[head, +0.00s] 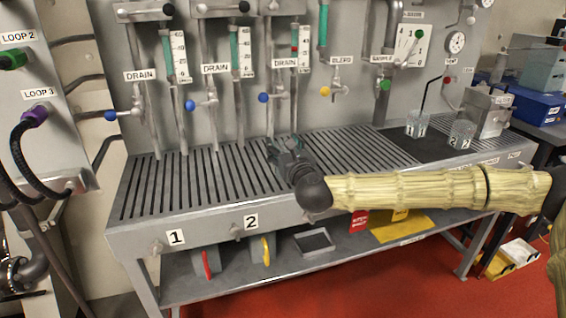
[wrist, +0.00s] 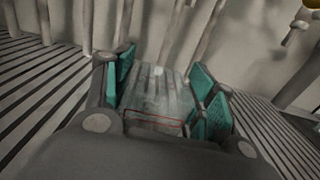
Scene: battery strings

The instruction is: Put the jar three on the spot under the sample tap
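My gripper (head: 289,150) is low over the middle of the slotted bench top, pointing away from the head camera. In the wrist view, a clear glass jar (wrist: 158,92) with a thin red outline stands between its teal finger pads (wrist: 165,88). The jar fills the gap, with no clear space at either side. Its number cannot be read, and my gripper hides most of it in the head view. The sample tap (head: 385,84) has a green knob below a SAMPLE label, at the back, right of my gripper. No marked spot under it can be made out.
Two glass jars, the left one (head: 416,124) and one marked 2 (head: 461,134), stand on or beside the dark mat (head: 405,147) at the right. Drain taps with blue knobs (head: 190,105) and a yellow-knobbed tap (head: 326,91) project above the slotted top (head: 190,185).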

